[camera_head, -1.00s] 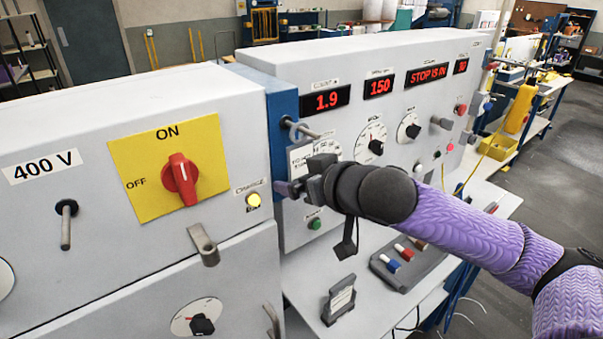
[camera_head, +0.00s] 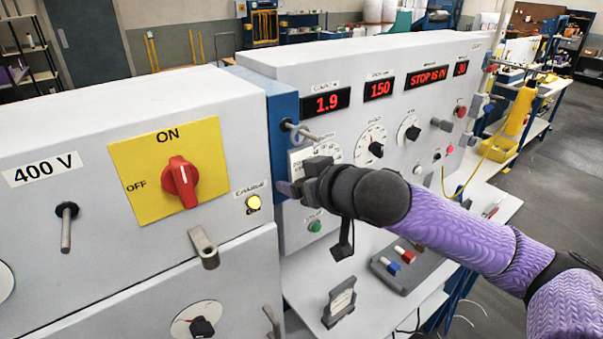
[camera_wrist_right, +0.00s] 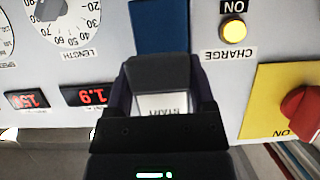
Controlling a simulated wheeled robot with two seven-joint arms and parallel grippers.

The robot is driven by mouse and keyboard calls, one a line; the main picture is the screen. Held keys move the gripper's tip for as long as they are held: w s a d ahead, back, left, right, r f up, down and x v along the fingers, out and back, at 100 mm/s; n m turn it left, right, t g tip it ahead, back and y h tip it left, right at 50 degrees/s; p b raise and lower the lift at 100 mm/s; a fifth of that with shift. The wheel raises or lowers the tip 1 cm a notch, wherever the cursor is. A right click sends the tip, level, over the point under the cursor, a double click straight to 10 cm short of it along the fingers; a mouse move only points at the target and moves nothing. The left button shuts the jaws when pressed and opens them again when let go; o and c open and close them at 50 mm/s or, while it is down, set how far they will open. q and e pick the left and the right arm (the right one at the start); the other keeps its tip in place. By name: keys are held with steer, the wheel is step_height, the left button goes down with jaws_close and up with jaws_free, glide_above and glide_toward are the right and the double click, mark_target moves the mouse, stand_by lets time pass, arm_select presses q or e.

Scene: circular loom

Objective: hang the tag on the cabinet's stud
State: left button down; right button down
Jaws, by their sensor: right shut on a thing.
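A white tag (camera_head: 299,160) with dark print is at the blue column, just below a grey peg (camera_head: 303,131). A grey ring shows around the peg's line; I cannot tell whether it is threaded on it. My right gripper (camera_head: 290,188) is shut on the tag's lower part and hides some of it. Another stud, a grey rod with a dark collar (camera_head: 66,228), stands out from the 400 V cabinet (camera_head: 50,125) at left and carries nothing. My left gripper is not in view.
A yellow panel with a red switch (camera_head: 180,180), a lit yellow lamp (camera_head: 253,203) and a grey hasp (camera_head: 204,246) lie between stud and gripper. Dials and displays cover the right panel. A small stand (camera_head: 339,302) and a switch box (camera_head: 407,265) are on the shelf below.

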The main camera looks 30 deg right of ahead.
steer(key=shift+s+r, duration=0.2)
steer(key=shift+s, duration=0.4)
steer(key=s, duration=0.3)
steer(key=s+b, duration=0.1)
steer(key=s, duration=0.1)
steer(key=shift+d+r, duration=0.25)
steer(key=shift+r, duration=0.1)
